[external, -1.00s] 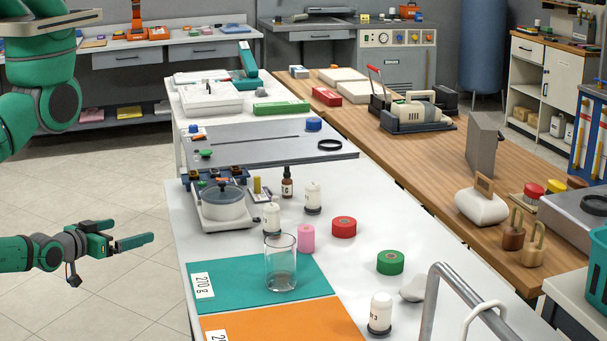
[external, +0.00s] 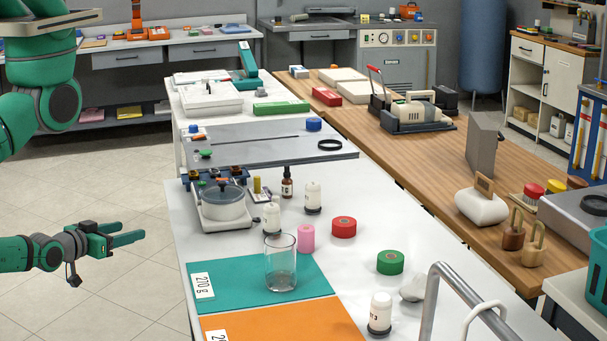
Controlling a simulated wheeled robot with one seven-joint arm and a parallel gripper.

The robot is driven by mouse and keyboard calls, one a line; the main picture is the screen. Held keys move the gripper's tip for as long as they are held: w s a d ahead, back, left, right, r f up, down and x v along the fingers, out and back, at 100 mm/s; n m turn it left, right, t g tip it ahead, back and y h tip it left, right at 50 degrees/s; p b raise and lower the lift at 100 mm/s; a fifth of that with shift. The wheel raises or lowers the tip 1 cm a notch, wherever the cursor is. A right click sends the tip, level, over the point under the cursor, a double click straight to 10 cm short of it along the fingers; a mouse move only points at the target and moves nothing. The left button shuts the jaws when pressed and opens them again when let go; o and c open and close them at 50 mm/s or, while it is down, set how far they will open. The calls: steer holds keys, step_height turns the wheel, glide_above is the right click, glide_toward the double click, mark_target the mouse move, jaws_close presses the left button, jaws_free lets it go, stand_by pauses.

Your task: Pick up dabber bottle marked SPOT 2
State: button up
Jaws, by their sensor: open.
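Three white dabber bottles with dark bases stand upright on the white table. One (external: 272,218) is behind the glass beaker, one (external: 313,197) is farther back to its right, and one (external: 380,312) is at the front right. The front one shows part of a label that seems to end in 3. The labels of the back two are too small to read, so I cannot tell which is SPOT 2. My gripper (external: 132,232) is open and empty, left of the table over the floor, well apart from all the bottles.
A glass beaker (external: 281,264) stands on the teal mat (external: 235,279), in front of the back bottles. A pink roll (external: 306,238), red tape (external: 344,227), green tape (external: 390,262) and a brown dropper bottle (external: 287,184) are near.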

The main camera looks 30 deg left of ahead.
steer(key=w+d+m+h, duration=0.2)
steer(key=w+d+h, duration=0.2)
steer(key=w+d, duration=0.45)
steer(key=m+g+h, duration=0.2)
steer(key=m+h, duration=0.1)
glide_toward(267, 231)
steer(key=a+r, duration=0.3)
steer(key=shift+w+a+r, duration=0.1)
steer(key=shift+w+a, duration=0.05)
steer(key=shift+w, duration=0.15)
steer(key=w+d+m+g, duration=0.1)
steer(key=w+d, duration=0.1)
steer(key=w+d+g, duration=0.1)
steer(key=w+d, duration=0.1)
steer(key=shift+w+d+r+m+h, duration=0.1)
steer(key=shift+w+r+m+h, duration=0.1)
steer(key=shift+m+h, duration=0.15)
steer(key=x, duration=0.5)
steer(key=shift+w+d+f, duration=0.2)
steer(key=shift+w+d, duration=0.05)
steer(key=shift+x, duration=2.65)
steer(key=shift+r, duration=0.15)
steer(key=c, duration=1.2)
